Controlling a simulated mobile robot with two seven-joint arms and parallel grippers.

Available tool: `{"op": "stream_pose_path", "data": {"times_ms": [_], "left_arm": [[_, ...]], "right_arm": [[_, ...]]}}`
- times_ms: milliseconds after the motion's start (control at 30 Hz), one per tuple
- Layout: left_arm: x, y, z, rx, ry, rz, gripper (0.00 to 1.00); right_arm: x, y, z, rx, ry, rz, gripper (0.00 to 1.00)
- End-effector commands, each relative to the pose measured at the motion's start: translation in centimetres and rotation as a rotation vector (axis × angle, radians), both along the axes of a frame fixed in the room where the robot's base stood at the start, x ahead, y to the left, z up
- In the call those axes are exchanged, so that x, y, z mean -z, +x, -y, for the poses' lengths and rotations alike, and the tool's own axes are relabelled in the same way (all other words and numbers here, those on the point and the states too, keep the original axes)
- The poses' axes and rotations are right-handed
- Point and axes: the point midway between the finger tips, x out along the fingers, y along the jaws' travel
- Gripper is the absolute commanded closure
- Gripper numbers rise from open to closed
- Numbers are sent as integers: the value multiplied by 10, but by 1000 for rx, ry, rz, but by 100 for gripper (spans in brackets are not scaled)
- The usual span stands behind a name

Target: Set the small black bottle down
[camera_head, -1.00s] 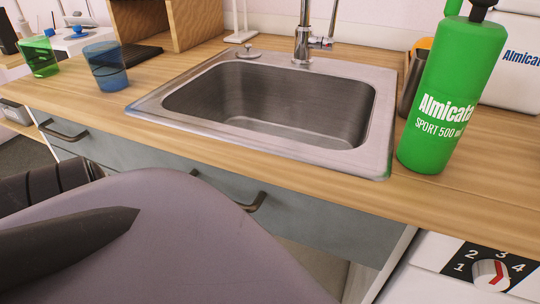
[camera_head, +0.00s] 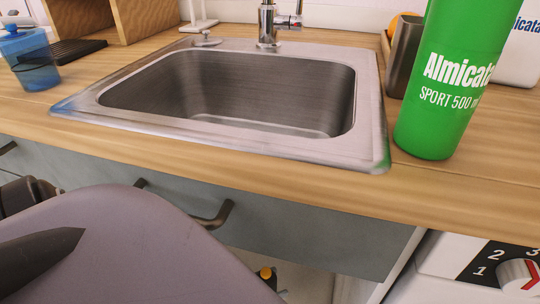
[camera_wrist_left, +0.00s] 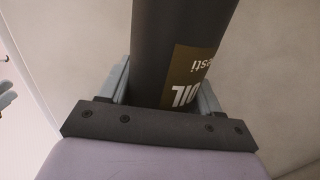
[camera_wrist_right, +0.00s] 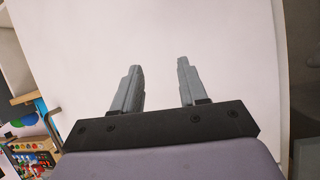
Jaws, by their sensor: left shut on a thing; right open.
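The small black bottle (camera_wrist_left: 165,35) fills the upper middle of the left wrist view, with a brown label in white lettering. My left gripper (camera_wrist_left: 163,85) is shut on it, one grey finger on each side; its far end is out of frame. In the head view, a large purple-grey part of my own body covers the lower left, and the bottle cannot be made out for certain. My right gripper (camera_wrist_right: 160,70) is open and empty in the right wrist view, before a plain white surface.
The wooden counter (camera_head: 455,200) holds a steel sink (camera_head: 372,110). A green sport bottle (camera_head: 445,110), a metal cup (camera_head: 402,60) and a white container (camera_head: 520,55) stand right of it. Bare counter lies along the front edge. A knob panel (camera_head: 500,265) is lower right.

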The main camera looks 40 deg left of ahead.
Motion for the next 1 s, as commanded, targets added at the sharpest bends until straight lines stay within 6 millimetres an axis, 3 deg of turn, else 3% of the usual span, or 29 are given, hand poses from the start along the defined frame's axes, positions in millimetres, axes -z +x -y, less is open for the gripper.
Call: {"op": "stream_pose_path", "data": {"times_ms": [33, 300, 500, 767, 1000], "left_arm": [[16, 1, 0, -1, -1, 2, 85], [60, 1, 0, -2, -1, 4, 85], [84, 1, 0, 0, -1, 4, 85], [94, 1, 0, -1, -1, 4, 85], [124, 1, 0, -1, -2, 2, 85]], "right_arm": [[9, 3, -6, -7, 35, 1, 57], [17, 10, -33, -57, 209, -2, 57], [19, 10, -33, -66, 215, 51, 57], [16, 9, -23, -55, 161, 109, 57], [19, 4, -10, -44, 74, 216, 57]]}}
